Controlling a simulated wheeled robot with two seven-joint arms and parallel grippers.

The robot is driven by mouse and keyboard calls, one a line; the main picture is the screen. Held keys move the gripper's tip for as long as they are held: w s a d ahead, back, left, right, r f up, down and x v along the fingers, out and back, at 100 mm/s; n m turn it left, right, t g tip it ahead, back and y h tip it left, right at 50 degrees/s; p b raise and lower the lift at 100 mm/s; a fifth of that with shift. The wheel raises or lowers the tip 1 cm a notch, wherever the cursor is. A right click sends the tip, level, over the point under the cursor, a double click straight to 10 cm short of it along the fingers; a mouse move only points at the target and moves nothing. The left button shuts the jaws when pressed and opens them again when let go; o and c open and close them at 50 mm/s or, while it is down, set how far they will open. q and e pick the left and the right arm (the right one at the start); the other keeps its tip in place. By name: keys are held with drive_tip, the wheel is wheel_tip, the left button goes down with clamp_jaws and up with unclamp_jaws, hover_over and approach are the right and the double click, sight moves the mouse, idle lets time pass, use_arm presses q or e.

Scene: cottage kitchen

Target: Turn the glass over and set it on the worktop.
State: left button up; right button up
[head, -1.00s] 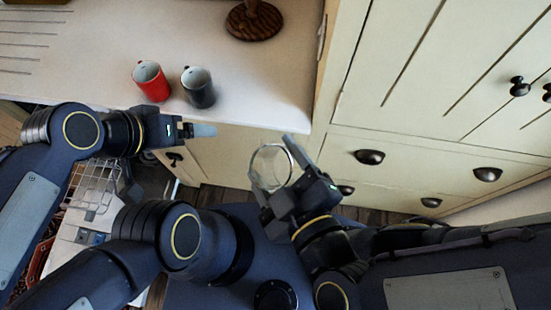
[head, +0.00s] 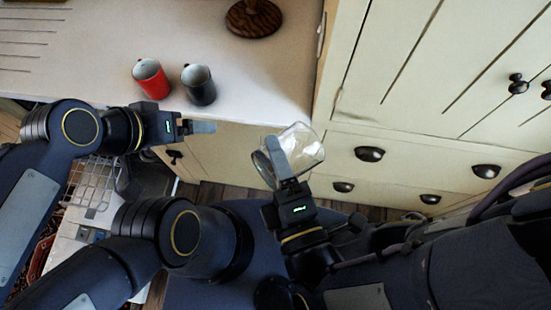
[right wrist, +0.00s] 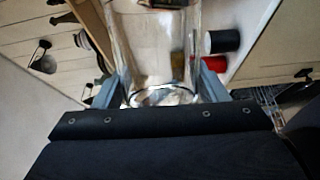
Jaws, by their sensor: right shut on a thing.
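The clear glass (head: 308,146) is held by my right gripper (head: 280,155) in front of the drawers, off the worktop's right front corner. It lies tilted on its side, with one end to the upper right and a round end to the lower left. In the right wrist view the glass (right wrist: 152,45) sits between the two fingers. I cannot tell surely which end is the mouth. The pale worktop (head: 110,38) is at upper left. My left gripper (head: 203,127) is at the worktop's front edge, away from the glass; its finger gap is hidden.
A red mug (head: 151,80) and a black mug (head: 199,87) stand near the worktop's front edge. A round wooden base (head: 253,22) stands farther back. The worktop right of the black mug is clear. A tall cream cupboard (head: 430,60) bounds it at right. A wire rack (head: 95,185) is below left.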

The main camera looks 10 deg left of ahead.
drive_tip(key=shift+f+n+t+b, duration=0.2)
drive_tip(key=shift+n+t+b, duration=0.2)
drive_tip(key=shift+n+b, duration=0.6)
drive_tip(key=shift+r+n, duration=0.1)
drive_tip(key=shift+n, duration=0.4)
drive_tip(key=shift+r+p, duration=0.1)
drive_tip(key=shift+p, duration=0.2)
drive_tip(key=shift+y+b, duration=0.3)
drive_tip(key=shift+b, duration=0.1)
drive_tip(key=n+b, duration=0.1)
drive_tip(key=n+y+b, duration=0.1)
drive_tip(key=n+b, duration=0.3)
drive_tip(key=shift+d+f+t, duration=0.1)
drive_tip(key=shift+f+t, duration=0.25)
drive_tip(key=shift+t, duration=0.05)
drive_tip(key=shift+o, duration=0.2)
drive_tip(key=shift+r+n+y+b, duration=0.1)
drive_tip(key=shift+n+y+b, duration=0.35)
drive_tip(key=shift+n, duration=0.35)
drive_tip(key=shift+r+n, duration=0.25)
drive_tip(key=shift+n, duration=0.25)
